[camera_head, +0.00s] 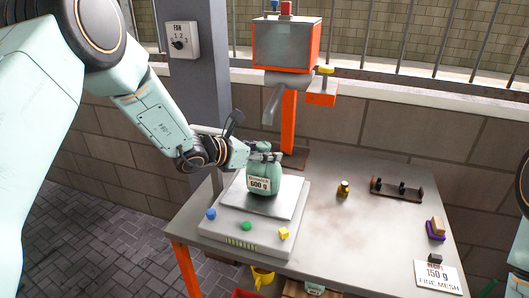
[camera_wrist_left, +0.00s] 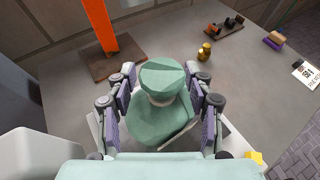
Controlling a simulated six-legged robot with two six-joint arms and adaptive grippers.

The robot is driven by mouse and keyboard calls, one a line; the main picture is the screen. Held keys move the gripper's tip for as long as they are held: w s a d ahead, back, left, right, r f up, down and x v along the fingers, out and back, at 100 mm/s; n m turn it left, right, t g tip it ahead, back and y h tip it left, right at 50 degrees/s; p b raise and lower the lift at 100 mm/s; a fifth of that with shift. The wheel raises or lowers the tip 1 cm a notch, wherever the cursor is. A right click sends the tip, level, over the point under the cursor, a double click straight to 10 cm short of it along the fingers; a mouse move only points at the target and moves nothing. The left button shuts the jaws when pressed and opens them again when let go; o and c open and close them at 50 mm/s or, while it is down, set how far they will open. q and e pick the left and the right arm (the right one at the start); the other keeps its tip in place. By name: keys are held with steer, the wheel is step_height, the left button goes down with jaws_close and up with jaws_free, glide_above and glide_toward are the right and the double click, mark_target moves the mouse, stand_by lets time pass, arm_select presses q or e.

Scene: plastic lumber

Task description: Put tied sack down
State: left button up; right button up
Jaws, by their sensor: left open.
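The tied sack (camera_head: 264,179) is pale green with a label reading 600 g. It stands upright on the metal plate of the scale (camera_head: 233,231), on the table. In the left wrist view the sack (camera_wrist_left: 160,118) shows from above, with its gathered top between my fingers. My left gripper (camera_head: 264,154) is open at the height of the sack's neck. In the left wrist view the fingers of my left gripper (camera_wrist_left: 160,72) stand on both sides of the neck, with small gaps visible. My right gripper is out of view; only part of that arm shows at the right edge.
A small brass weight (camera_head: 343,189), a dark rack (camera_head: 396,190), brushes (camera_head: 436,229) and a 150 g fine mesh card (camera_head: 437,276) lie to the right.

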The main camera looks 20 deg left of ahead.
arm_select(q)
steer(key=shift+s+r, duration=0.1)
steer(key=shift+d, duration=0.1)
steer(key=shift+w, duration=0.2)
steer(key=p+v, duration=0.1)
steer(key=v, duration=1.1)
